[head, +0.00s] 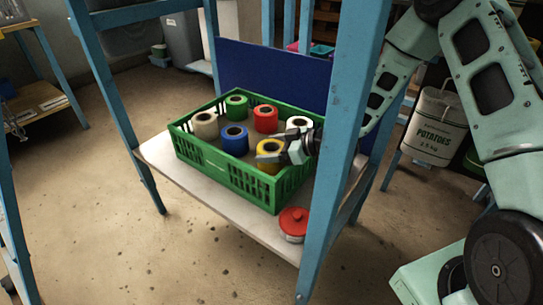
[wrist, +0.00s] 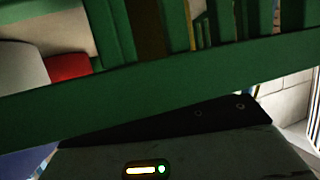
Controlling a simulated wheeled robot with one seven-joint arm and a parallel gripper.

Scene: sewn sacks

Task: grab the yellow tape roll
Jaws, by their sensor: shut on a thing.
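The yellow tape roll (head: 269,167) stands in the near right part of the green crate (head: 222,181) in the head view. My gripper (head: 268,152) reaches in from the right, past the blue post, and its fingers are shut on the roll near its top. The roll appears upright and still down among the other rolls; whether it touches the crate floor is hidden by the crate wall. The wrist view shows green crate bars (wrist: 180,75) very close and does not clearly show the yellow roll.
Cream (head: 205,125), blue (head: 234,142), green (head: 237,107), red (head: 265,119) and white (head: 299,123) rolls share the crate. A blue post (head: 343,130) stands close by my arm. A red-lidded tin (head: 293,224) sits on the shelf (head: 235,220) beside the crate.

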